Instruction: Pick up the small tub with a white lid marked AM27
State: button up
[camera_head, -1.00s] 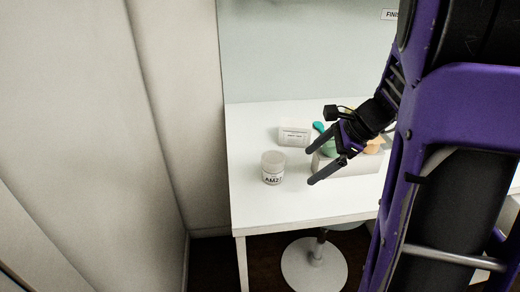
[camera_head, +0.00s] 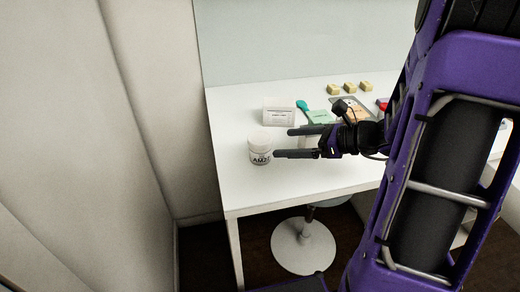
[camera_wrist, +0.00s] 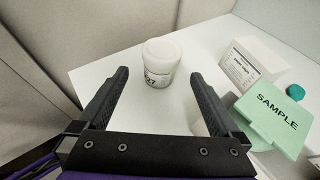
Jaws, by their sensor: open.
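The small tub (camera_head: 260,149) with a white lid stands upright near the left end of the white table. Its label reads roughly "AM2" in the head view, with the last character partly hidden. The tub also shows in the wrist view (camera_wrist: 161,62), ahead of the fingers and between their lines, with "27" readable. My gripper (camera_head: 282,143) is open and empty, to the right of the tub with its fingers pointing left at it. The fingertips are close to the tub, and the tub is not between them. The wrist view shows a gap between tub and fingertips (camera_wrist: 160,80).
A white labelled box (camera_head: 279,111) stands behind the tub; it also shows in the wrist view (camera_wrist: 245,62). Several yellow blocks (camera_head: 349,87) sit at the back. The white table (camera_head: 240,190) is clear in front.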

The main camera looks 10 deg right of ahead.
aim_at(268, 144)
jog(key=x, duration=0.6)
jog(key=shift+w+a+f+b, duration=0.2)
jog(key=shift+b, duration=0.15)
jog(key=x, duration=0.2)
jog(key=b+x, duration=0.1)
jog(key=x, duration=0.1)
jog(key=shift+d+f, duration=0.1)
jog(key=shift+f, duration=0.2)
jog(key=shift+w+a+f, duration=0.15)
jog(key=shift+w+a, duration=0.2)
jog(key=shift+a, duration=0.1)
jog(key=c, duration=1.3)
